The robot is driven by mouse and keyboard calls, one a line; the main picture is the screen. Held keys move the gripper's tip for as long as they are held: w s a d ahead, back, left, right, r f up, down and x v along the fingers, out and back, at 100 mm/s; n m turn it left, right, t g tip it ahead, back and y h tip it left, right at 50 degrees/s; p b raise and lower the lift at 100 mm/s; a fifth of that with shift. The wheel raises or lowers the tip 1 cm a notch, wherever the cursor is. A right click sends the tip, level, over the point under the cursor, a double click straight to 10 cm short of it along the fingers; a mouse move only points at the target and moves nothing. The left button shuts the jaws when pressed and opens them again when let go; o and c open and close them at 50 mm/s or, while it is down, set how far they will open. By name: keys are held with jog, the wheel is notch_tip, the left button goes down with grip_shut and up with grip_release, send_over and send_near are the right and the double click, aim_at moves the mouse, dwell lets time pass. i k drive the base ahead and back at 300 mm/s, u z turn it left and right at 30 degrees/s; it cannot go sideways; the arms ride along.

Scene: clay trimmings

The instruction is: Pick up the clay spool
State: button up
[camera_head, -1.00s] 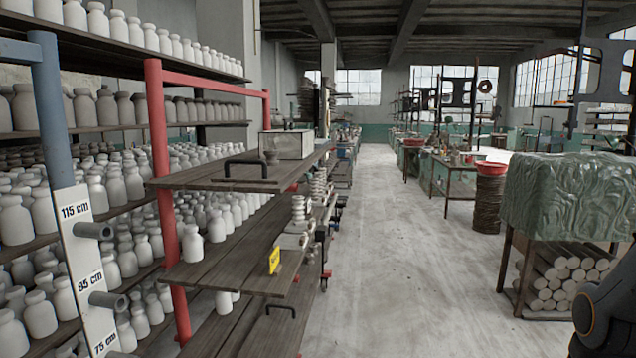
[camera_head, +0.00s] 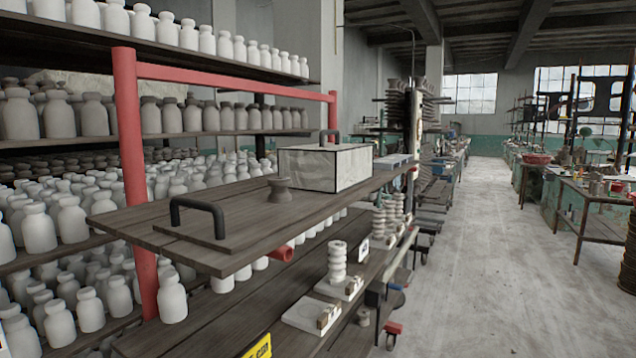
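A small grey-brown clay spool (camera_head: 280,190), narrow in the middle, stands upright on the top wooden shelf board (camera_head: 330,210). It stands between a dark handle (camera_head: 205,208) on its left and a pale box (camera_head: 325,166) on its right. Pale ringed stacks, one of them a white stack (camera_head: 337,262), stand on the lower shelf.
A red frame post (camera_head: 132,180) rises at the left of the shelf, with rows of white bottles (camera_head: 60,225) behind. A yellow tag (camera_head: 258,348) is on the lower shelf edge. The concrete aisle (camera_head: 480,260) at right is clear.

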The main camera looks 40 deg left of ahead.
aim_at(280, 193)
jog(key=i, duration=1.5)
jog(key=u, duration=3.1)
